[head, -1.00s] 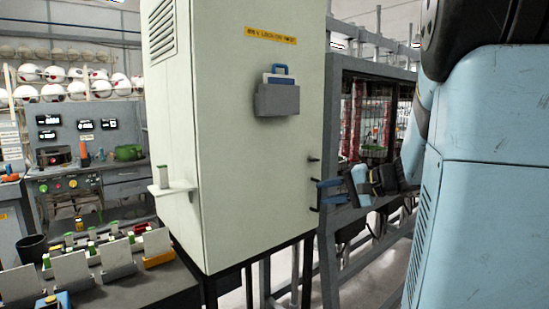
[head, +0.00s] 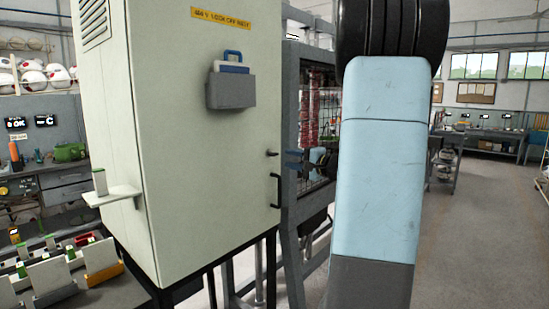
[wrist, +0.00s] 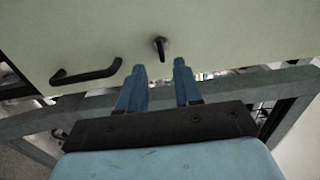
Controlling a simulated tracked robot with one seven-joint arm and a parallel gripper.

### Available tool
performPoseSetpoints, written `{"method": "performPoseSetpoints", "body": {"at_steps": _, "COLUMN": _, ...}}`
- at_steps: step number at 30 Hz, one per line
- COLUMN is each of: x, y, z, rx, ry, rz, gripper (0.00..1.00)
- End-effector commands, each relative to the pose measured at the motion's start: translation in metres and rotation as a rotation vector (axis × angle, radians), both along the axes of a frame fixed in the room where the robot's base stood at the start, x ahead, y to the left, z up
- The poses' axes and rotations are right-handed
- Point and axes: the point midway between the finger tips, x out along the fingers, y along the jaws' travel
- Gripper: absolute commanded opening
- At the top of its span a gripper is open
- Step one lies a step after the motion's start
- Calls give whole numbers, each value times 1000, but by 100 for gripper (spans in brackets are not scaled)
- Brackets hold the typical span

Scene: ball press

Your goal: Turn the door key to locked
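A tall pale green cabinet (head: 180,160) stands in the left half of the head view. A small black key (head: 272,153) sticks out of its door near the right edge, above a black pull handle (head: 275,190). The wrist view also shows the key (wrist: 160,48) and the handle (wrist: 86,73). My gripper (head: 288,160) has blue fingers pointing at the door, at about key height. In the wrist view my gripper (wrist: 158,66) is open and empty. The key appears between and just beyond its fingertips, apparently untouched.
A grey pocket (head: 231,93) with a blue-handled item hangs on the door, under a yellow label (head: 221,18). A white shelf (head: 113,195) juts from the cabinet's left side. A grey frame (head: 292,120) stands behind my gripper. Open floor (head: 470,230) lies at right.

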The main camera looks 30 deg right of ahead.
Motion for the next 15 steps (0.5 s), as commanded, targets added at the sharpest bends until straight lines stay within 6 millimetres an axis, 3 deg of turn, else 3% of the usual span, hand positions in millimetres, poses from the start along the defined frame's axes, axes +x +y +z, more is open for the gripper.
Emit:
{"method": "performPoseSetpoints", "body": {"at_steps": 6, "x": 34, "y": 13, "z": 0, "rx": 0, "ry": 0, "rz": 2, "gripper": 34}}
{"method": "performPoseSetpoints", "body": {"at_steps": 15, "x": 58, "y": 21, "z": 0, "rx": 0, "ry": 0, "rz": 0, "gripper": 34}}
